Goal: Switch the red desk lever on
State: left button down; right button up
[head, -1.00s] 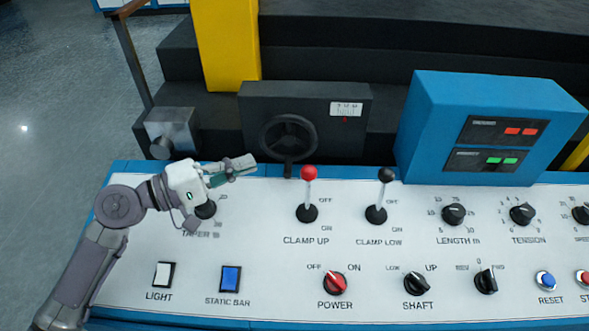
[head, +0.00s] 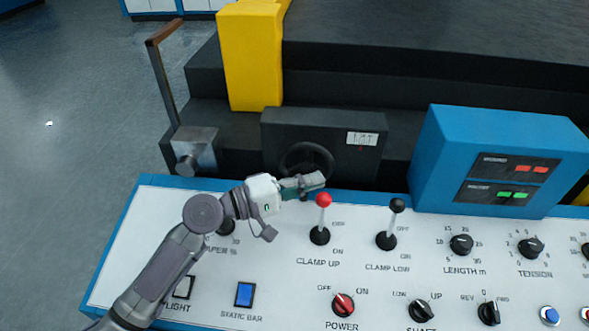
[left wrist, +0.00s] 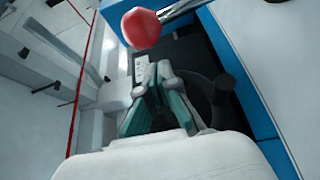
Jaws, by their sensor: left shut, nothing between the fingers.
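The red desk lever (head: 322,215) has a red ball knob on a thin metal stem in a black base. It stands in the CLAMP UP slot, leaning toward the OFF label at the far side. My left gripper (head: 318,181) is shut and empty, just behind and beside the red knob, above the far edge of the panel. In the left wrist view the red knob (left wrist: 141,28) is large and lies beyond the shut fingertips (left wrist: 156,72). I cannot tell whether they touch it. My right gripper is not in view.
A black-knobbed CLAMP LOW lever (head: 391,224) stands to the right. A blue display box (head: 440,140) rises at the back right. A black handwheel (head: 306,160) is behind the panel. Several knobs and buttons, including the red POWER knob (head: 343,304), lie nearby.

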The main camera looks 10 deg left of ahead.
pick_arm(q)
jog(key=shift+s+r, duration=0.15)
jog(key=shift+s, duration=1.05)
jog(key=shift+w+d, duration=0.1)
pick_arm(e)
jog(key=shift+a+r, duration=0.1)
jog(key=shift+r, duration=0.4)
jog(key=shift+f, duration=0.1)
